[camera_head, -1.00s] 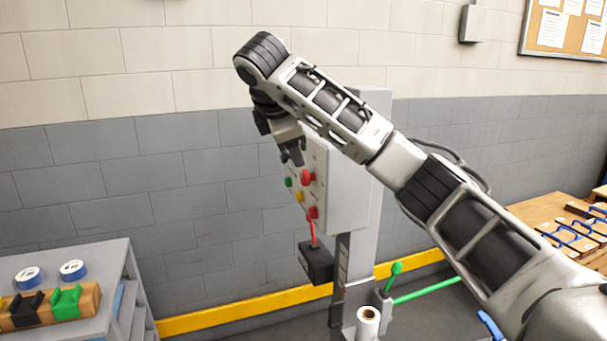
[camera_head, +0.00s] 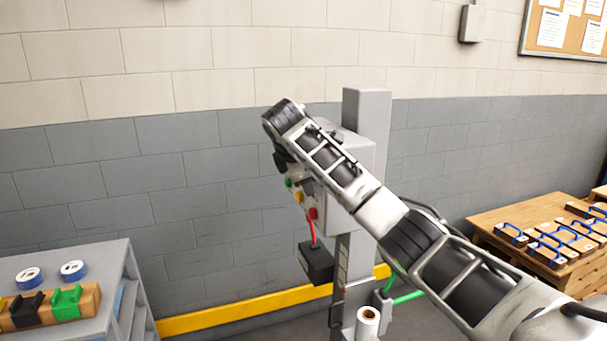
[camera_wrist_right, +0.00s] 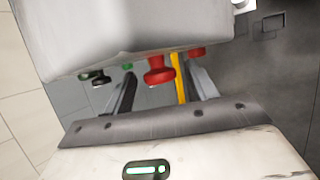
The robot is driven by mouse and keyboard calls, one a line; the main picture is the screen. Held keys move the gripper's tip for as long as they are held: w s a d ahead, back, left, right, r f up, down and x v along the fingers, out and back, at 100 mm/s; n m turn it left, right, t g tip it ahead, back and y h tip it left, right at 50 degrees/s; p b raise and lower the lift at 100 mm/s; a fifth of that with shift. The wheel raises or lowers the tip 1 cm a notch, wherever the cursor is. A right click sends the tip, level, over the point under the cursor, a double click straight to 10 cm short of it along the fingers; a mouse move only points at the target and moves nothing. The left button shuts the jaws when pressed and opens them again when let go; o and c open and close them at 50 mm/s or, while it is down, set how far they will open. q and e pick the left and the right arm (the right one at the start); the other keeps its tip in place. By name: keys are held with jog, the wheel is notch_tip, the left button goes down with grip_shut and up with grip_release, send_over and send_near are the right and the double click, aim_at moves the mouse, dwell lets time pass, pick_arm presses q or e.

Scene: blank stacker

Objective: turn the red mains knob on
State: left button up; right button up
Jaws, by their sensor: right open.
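A red knob (camera_wrist_right: 158,72), which looks like the mains knob, hangs from the pale control box (camera_wrist_right: 130,30) in the right wrist view. My right gripper (camera_wrist_right: 160,80) is open, with one finger on either side of this knob; I cannot tell whether they touch it. In the head view my right arm reaches to the control box (camera_head: 342,215) and hides that knob and most of the gripper. A lower red button (camera_head: 313,213), a yellow one (camera_head: 298,196) and a green one (camera_head: 288,182) show on the box face. My left gripper is not in view.
A black box (camera_head: 315,263) hangs on a red cable below the control box. The wall is behind.

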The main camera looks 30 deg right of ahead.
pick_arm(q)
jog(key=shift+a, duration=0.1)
pick_arm(e)
jog(key=c, duration=1)
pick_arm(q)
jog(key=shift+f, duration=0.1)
